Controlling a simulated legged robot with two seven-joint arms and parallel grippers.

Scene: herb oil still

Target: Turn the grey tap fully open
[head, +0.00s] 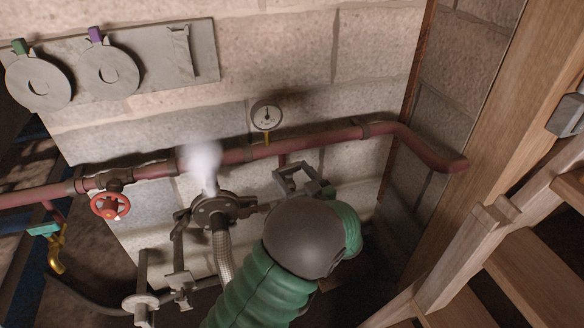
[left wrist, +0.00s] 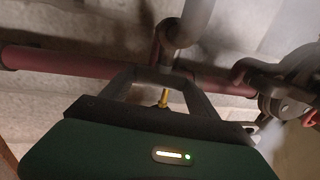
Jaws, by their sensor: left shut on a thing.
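My left gripper (head: 296,172) is at the lower wall, just below the short red branch under the red pipe; it also shows in the left wrist view (left wrist: 163,73). Its fingers close together at the tips. In the head view my gripper and arm largely cover the tap. My right gripper is out of view.
The red pipe (head: 325,139) runs along the block wall, with a round gauge (head: 267,115) above it. A red handwheel (head: 110,205) is at left. White steam (head: 203,160) rises above a grey flange (head: 214,212) with a braided hose. Wooden stairs (head: 520,250) stand at right.

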